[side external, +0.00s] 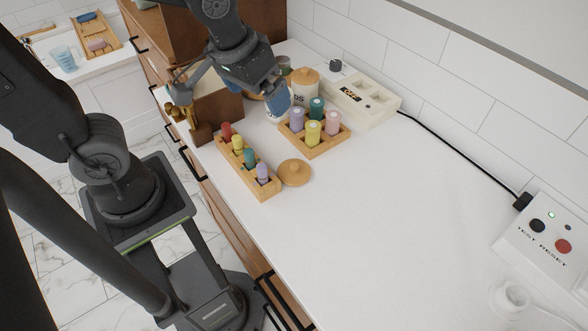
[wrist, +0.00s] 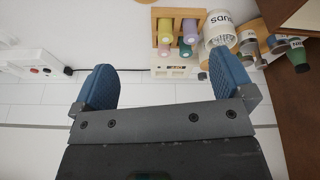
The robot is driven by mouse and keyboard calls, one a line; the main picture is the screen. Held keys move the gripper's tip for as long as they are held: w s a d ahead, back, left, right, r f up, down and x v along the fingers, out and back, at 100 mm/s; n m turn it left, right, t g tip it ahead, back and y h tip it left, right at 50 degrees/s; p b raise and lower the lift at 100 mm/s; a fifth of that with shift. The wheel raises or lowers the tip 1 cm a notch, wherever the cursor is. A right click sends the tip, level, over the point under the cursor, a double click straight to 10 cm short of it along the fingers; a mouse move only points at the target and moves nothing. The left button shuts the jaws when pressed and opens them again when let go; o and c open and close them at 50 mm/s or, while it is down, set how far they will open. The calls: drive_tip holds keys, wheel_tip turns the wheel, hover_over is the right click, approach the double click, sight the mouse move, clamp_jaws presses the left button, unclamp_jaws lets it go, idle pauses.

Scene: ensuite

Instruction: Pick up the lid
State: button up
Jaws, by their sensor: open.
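A round wooden lid (side external: 294,172) with a small knob lies flat on the white counter, just right of the narrow wooden rack's near end. My gripper (side external: 275,103) is above the counter beside this jar, well behind the loose lid. In the wrist view my gripper (wrist: 162,82) has its blue fingers wide apart with nothing between them. The loose lid is not clearly visible there.
A narrow wooden rack (side external: 262,188) holds several coloured bottles. A square wooden tray (side external: 317,151) of larger bottles stands behind the lid. A white box (side external: 360,102) is by the wall, and a button panel (side external: 548,240) is at right. The counter's front middle is clear.

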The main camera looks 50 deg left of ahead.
drive_tip(key=w+d+f+n+g, duration=0.2)
drive_tip(key=w+d+f, duration=0.2)
drive_tip(key=f, duration=0.3)
hover_over(294, 165)
drive_tip(key=shift+y, duration=0.3)
wheel_tip(294, 165, down, 8)
drive_tip(key=shift+s, duration=0.1)
drive_tip(key=shift+f, duration=2.7)
drive_tip(key=c, duration=0.8)
drive_tip(key=shift+r, duration=0.1)
